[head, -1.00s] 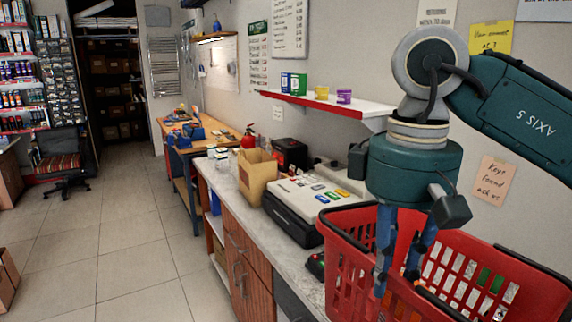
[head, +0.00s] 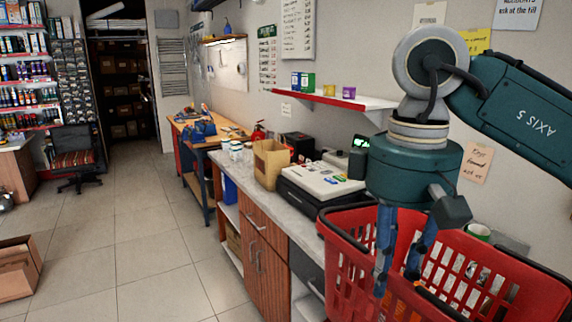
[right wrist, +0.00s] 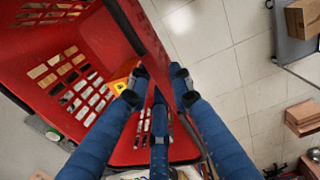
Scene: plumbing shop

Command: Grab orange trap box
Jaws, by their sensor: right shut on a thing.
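My right gripper (head: 396,278) points down and is shut on the side wall of a red shopping basket (head: 343,262). In the right wrist view its blue fingers (right wrist: 157,82) straddle the wall of the basket (right wrist: 95,42). A small orange-yellow item (right wrist: 121,84) lies inside the basket, partly hidden by a finger. I cannot tell whether it is a trap box. No orange trap box is clearly seen on the counter or shelf. My left gripper is not in view.
A counter (head: 226,168) along the right wall holds a cash register (head: 318,185) and a paper bag (head: 270,163). A wall shelf (head: 330,98) carries small boxes. A cardboard box (head: 17,268) lies on the floor at left. The tiled aisle (head: 140,225) is clear.

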